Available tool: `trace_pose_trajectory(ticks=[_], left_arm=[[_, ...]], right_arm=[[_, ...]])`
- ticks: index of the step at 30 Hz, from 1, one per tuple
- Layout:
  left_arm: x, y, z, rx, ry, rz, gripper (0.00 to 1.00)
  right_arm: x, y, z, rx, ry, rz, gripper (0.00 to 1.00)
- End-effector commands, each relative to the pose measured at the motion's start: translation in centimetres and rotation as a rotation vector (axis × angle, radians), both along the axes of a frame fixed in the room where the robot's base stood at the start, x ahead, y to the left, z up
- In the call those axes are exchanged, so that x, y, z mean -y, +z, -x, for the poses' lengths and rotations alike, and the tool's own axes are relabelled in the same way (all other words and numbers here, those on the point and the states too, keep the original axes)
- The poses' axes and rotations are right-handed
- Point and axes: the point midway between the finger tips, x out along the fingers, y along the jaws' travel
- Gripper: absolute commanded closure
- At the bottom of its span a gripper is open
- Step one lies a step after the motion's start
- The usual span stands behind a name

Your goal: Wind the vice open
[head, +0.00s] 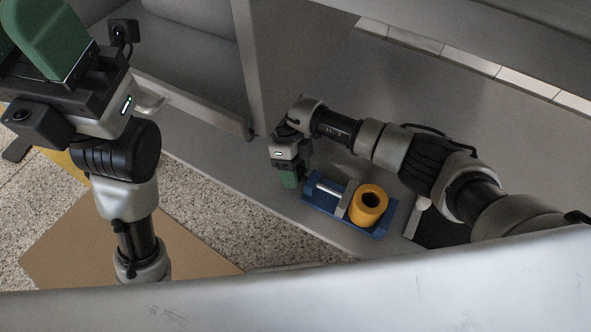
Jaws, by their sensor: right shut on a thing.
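The vice (385,222) has a blue body and lies on the grey surface at the centre right. A light metal rod (328,190) and a grey jaw plate (347,199) show on it. An orange hollow cylinder (369,206) stands at its right part, against or close to the plate. My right gripper (289,181) points down at the vice's left end, with its green fingers shut on the vice handle, which they hide. My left gripper (45,40) is raised at the upper left, away from the vice. Its green fingertips are partly cut off, so its opening is unclear.
A grey upright panel (280,65) stands behind my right gripper. A dark object with a light part (425,225) lies right of the vice, partly under my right arm. A brown board (85,240) lies on the speckled floor (200,205) at the lower left.

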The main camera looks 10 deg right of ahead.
Motion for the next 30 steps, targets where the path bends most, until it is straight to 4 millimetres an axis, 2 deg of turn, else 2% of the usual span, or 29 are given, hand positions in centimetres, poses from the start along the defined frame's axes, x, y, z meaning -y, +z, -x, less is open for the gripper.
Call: trace_pose_trajectory(ticks=[9,10,14,23,26,30], left_arm=[[0.0,0.6,0.3,0.024,0.001,-0.001,0.57],[0.0,0.6,0.3,0.024,0.001,-0.001,0.57],[0.0,0.6,0.3,0.024,0.001,-0.001,0.57],[0.0,0.6,0.3,0.020,0.002,-0.001,0.57],[0.0,0.7,0.3,0.020,0.000,0.000,0.57],[-0.1,0.8,0.2,0.013,0.000,0.002,0.57]], right_arm=[[0.0,0.0,-0.1,-0.004,-0.003,-0.007,0.73],[0.0,0.0,-0.1,-0.004,-0.003,-0.007,0.45],[0.0,0.0,-0.1,-0.003,-0.002,-0.005,0.26],[0.0,0.2,-0.1,-0.004,-0.001,-0.005,0.26],[-0.1,0.9,-0.5,-0.004,-0.001,-0.006,0.26],[-0.3,2.9,-1.7,-0.001,-0.001,-0.004,0.26]])
